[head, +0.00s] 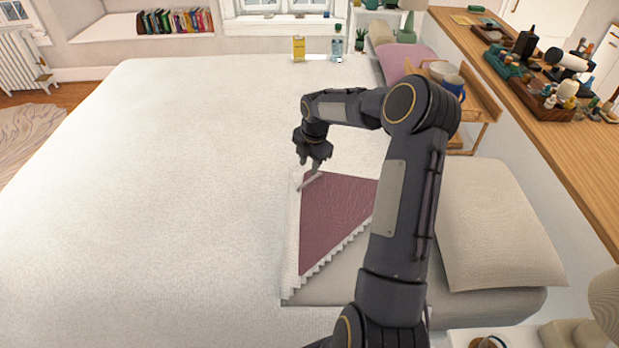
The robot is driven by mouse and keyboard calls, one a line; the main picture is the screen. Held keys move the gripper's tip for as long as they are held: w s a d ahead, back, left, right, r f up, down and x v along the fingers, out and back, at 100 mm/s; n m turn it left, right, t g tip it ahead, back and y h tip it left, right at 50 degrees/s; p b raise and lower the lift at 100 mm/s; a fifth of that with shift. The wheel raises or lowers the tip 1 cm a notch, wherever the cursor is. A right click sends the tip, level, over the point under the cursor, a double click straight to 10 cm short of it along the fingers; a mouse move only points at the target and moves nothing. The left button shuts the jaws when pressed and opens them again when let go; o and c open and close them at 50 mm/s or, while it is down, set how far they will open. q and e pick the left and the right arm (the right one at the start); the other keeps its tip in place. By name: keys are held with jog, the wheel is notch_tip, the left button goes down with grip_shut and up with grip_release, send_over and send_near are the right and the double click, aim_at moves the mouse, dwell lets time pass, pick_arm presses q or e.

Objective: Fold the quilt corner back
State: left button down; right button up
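The white quilt (170,180) covers most of the bed. Near the right side of the bed a maroon area (335,205) of it shows, bordered by white scalloped trim on its left and lower right edges. Beige bedding shows below that trim. My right gripper (311,181) points down at the upper left of the maroon area, at or just above the cloth. Its light fingertips look close together, but I cannot tell whether cloth is between them. My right arm hides part of the maroon area's right side. My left gripper is not in view.
A beige pillow (495,222) lies right of my arm. A wooden tray stand (470,105) with cups stands near a mauve pillow (405,60). A wooden shelf (570,135) with bottles and boxes runs along the right. The quilt's left side is clear.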

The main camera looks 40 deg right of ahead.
aim_at(306, 183)
jog(key=f, duration=0.5)
jog(key=w+f+p, duration=0.1)
jog(key=f, duration=0.1)
jog(key=shift+a+f, duration=0.1)
jog(key=shift+f, duration=0.1)
grip_shut()
